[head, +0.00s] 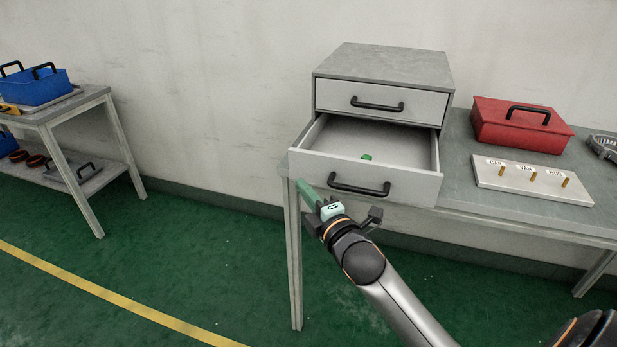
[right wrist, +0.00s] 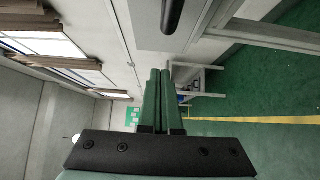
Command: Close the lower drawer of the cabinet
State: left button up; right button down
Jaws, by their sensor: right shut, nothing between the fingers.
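The grey cabinet (head: 382,62) stands on a workbench against the wall. Its lower drawer (head: 365,177) is pulled well out, with a black bar handle (head: 359,185) on its front. A small green object (head: 367,157) lies inside it. The upper drawer (head: 380,101) is shut. My right gripper (head: 304,188) is shut and empty, in front of the lower drawer front near its left end, left of the handle. Whether it touches the front I cannot tell. In the right wrist view the closed green fingers (right wrist: 160,95) show below the handle (right wrist: 172,14). My left gripper is not in view.
Right of the cabinet on the bench (head: 459,177) are a red toolbox (head: 519,124) and a pale board (head: 530,184) with several brass pegs. A side table (head: 84,102) with a blue box (head: 35,88) stands at the left. Green floor between is clear.

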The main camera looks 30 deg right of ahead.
jog(key=w+d, duration=0.2)
jog(key=w, duration=0.1)
jog(key=shift+d, duration=0.15)
jog(key=shift+w+d, duration=0.25)
jog(key=shift+d, duration=0.15)
